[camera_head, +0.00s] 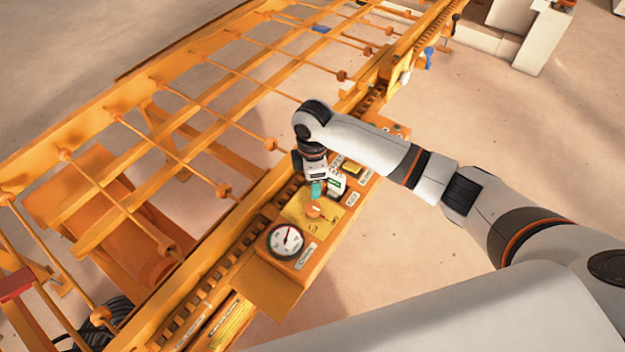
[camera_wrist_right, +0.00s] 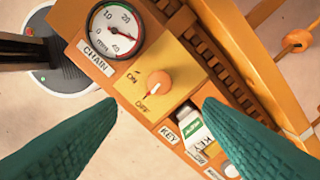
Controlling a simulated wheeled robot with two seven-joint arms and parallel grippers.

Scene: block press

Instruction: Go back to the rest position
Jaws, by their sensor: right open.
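My right gripper (camera_head: 317,190) hangs over the yellow control panel in the head view, its teal fingertips close to the orange knob (camera_head: 314,209). In the right wrist view its two teal fingers (camera_wrist_right: 160,106) are spread wide with nothing between them. I cannot tell from these views whether a fingertip touches the panel. My left gripper is in neither view.
A round gauge (camera_head: 286,240) marked CHAIN sits beside the knob. A white and green key tag (camera_wrist_right: 193,126) stands on the knob's other side. The orange machine frame (camera_head: 190,255) with rods and beads runs along the panel. Open floor (camera_head: 540,140) lies to the right.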

